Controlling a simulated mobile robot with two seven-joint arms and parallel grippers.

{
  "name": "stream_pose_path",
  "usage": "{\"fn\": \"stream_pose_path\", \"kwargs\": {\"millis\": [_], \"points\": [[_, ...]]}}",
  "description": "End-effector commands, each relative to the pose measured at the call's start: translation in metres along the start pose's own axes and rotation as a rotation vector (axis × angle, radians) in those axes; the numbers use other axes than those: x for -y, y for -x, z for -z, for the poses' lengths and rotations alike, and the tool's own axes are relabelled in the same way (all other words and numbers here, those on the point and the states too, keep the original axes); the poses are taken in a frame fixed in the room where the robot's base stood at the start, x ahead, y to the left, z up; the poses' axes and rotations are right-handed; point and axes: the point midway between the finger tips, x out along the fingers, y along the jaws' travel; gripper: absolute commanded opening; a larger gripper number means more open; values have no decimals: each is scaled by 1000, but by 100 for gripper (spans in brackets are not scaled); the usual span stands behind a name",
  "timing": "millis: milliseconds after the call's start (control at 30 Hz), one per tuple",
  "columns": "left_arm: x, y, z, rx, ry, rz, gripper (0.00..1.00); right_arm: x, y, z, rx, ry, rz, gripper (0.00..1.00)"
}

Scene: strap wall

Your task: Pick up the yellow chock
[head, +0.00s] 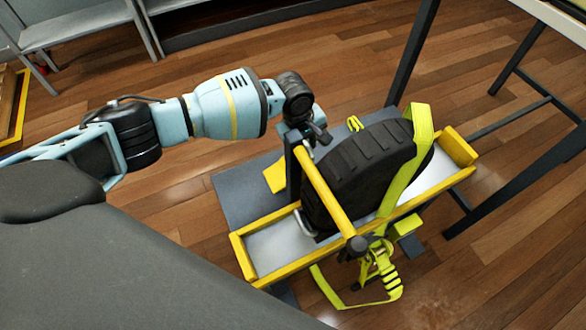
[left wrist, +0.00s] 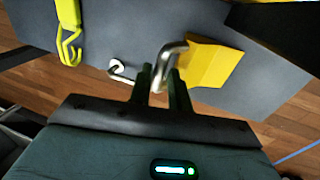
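The yellow chock (head: 275,177) is a wedge lying on the grey plate (head: 235,195) beside the wheel stand, partly hidden by a dark post. My right gripper is not in view.
A black tyre (head: 350,165) stands in a yellow-edged tray (head: 275,242), with a yellow bar (head: 325,190) across it. A yellow-green strap (head: 402,175) runs over it to a ratchet (head: 380,265). A yellow hook (left wrist: 68,48) hangs near the plate. Table legs (head: 412,50) stand right.

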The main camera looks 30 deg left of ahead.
Motion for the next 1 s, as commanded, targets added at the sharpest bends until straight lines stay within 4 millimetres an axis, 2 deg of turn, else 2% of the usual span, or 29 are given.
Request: {"fn": "stream_pose_path", "kwargs": {"millis": [33, 200, 467, 633, 1000], "points": [[1, -12, 1, 0, 0, 3, 19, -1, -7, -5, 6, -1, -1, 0], [0, -26, 0, 0, -1, 1, 19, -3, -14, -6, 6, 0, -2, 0], [-1, -26, 0, 0, 0, -2, 19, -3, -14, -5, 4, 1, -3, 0], [0, -26, 0, 0, 0, -1, 0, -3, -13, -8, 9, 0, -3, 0], [0, -26, 1, 0, 0, 0, 0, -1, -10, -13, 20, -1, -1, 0]]}}
